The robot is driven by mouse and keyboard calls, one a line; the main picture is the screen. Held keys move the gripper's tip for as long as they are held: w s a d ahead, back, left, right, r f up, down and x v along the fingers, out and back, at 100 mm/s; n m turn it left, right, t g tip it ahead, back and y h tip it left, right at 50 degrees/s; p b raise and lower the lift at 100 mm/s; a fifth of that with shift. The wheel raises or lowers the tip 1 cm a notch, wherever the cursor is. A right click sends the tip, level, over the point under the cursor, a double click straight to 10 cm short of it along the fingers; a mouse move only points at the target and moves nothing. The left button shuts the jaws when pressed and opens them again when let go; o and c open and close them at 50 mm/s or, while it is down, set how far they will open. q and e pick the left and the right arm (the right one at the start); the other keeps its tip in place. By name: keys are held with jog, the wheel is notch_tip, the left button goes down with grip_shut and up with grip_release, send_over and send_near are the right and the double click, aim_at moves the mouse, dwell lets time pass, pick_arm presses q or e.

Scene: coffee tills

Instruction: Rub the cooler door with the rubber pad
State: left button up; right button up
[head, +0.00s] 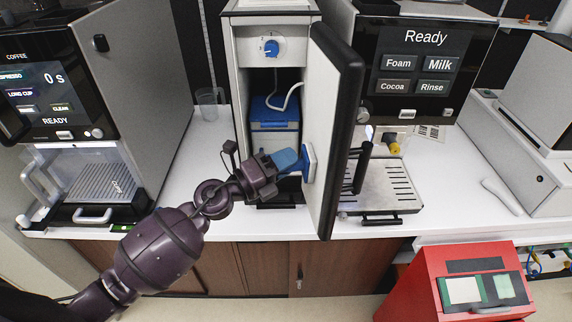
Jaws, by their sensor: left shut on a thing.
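The cooler (276,17) is a narrow white unit standing on the counter. Its door (321,110) stands open, swung toward me, with a white inner face and a black edge. My left gripper (289,161) is shut on the blue and white rubber pad (308,164). The pad is upright, with its white side against or very close to the door's inner face, in the lower half. Inside the cooler is a blue-lidded container (274,114) with a pale hose above it. My right gripper is not in view.
A coffee machine (150,75) stands at the left and another machine (425,65) with a drip tray (380,186) stands behind the door at the right. A clear cup (208,105) is left of the cooler. A red box (455,285) is at lower right.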

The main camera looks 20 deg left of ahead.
pick_arm(q)
jog(key=shift+w, duration=0.1)
jog(key=shift+w+a+b, duration=0.35)
jog(key=shift+w+a, duration=0.1)
jog(key=shift+w, duration=0.4)
jog(key=shift+p, duration=0.35)
dwell(0.5)
jog(key=shift+s+d, duration=0.1)
jog(key=shift+s, duration=0.05)
jog(key=shift+s+d, duration=0.25)
jog(key=shift+s, duration=0.35)
jog(key=shift+s+d, duration=0.1)
jog(key=shift+s, duration=0.1)
jog(key=shift+s, duration=0.1)
dwell(0.3)
